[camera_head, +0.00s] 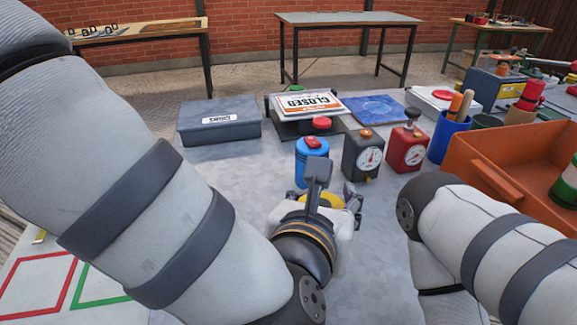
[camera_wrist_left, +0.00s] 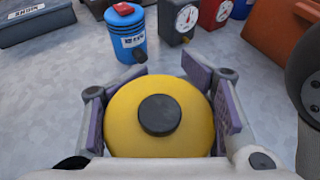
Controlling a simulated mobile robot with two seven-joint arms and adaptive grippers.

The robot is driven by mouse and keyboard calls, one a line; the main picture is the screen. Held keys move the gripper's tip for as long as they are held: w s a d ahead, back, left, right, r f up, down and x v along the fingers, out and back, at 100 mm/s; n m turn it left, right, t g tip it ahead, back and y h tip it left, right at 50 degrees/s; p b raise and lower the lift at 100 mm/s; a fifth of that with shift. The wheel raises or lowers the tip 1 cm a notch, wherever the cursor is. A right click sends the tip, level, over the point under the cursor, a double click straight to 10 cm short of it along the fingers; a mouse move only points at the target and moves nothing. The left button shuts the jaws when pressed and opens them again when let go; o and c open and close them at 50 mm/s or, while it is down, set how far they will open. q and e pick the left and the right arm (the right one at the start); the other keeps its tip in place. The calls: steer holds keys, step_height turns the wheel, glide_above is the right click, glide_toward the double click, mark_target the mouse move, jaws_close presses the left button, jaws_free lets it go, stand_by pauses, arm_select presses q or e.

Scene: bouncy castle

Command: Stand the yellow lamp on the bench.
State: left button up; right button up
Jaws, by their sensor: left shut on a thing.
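The yellow lamp (camera_wrist_left: 187,94) shows large in the left wrist view as a round yellow body with a black cap facing the camera. My left gripper (camera_wrist_left: 160,105) is shut on it, with purple-padded fingers on both sides. In the head view my left gripper (camera_head: 335,192) is over the near middle of the grey bench top (camera_head: 245,180), and only a little yellow shows past it. The lamp's underside is hidden, so I cannot tell whether it touches the surface. My right arm is at the right, but its gripper is out of view.
A blue canister (camera_head: 312,161), a dark gauge box (camera_head: 362,155) and a red gauge box (camera_head: 405,149) stand just beyond the gripper. An orange crate (camera_head: 490,160) is at the right. A grey box (camera_head: 219,122) is at the back left. Clear surface lies left of the canister.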

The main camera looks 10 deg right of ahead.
arm_select(q)
steer(key=f, duration=0.2)
steer(key=w+f, duration=0.1)
steer(key=shift+a+f+b, duration=0.25)
steer(key=shift+b, duration=0.15)
steer(key=shift+d+f, duration=0.15)
steer(key=shift+d, duration=0.1)
steer(key=shift+s+d+r, duration=0.15)
steer(key=shift+s+r, duration=0.1)
steer(key=shift+s, duration=0.1)
steer(key=shift+r, duration=0.15)
steer(key=shift+w+a+f, duration=0.1)
steer(key=shift+a+f, duration=0.1)
steer(key=shift+f, duration=0.05)
steer(key=o, duration=1.7)
steer(key=shift+c, duration=0.2)
arm_select(e)
steer(key=shift+s+d+f+g, duration=0.2)
steer(key=shift+s+f, duration=0.1)
steer(key=shift+f, duration=0.25)
steer(key=shift+s+d+f+g, duration=0.2)
steer(key=shift+s+f, duration=0.1)
steer(key=shift+f, duration=0.2)
arm_select(q)
steer(key=shift+r, duration=0.1)
arm_select(e)
steer(key=shift+r, duration=0.1)
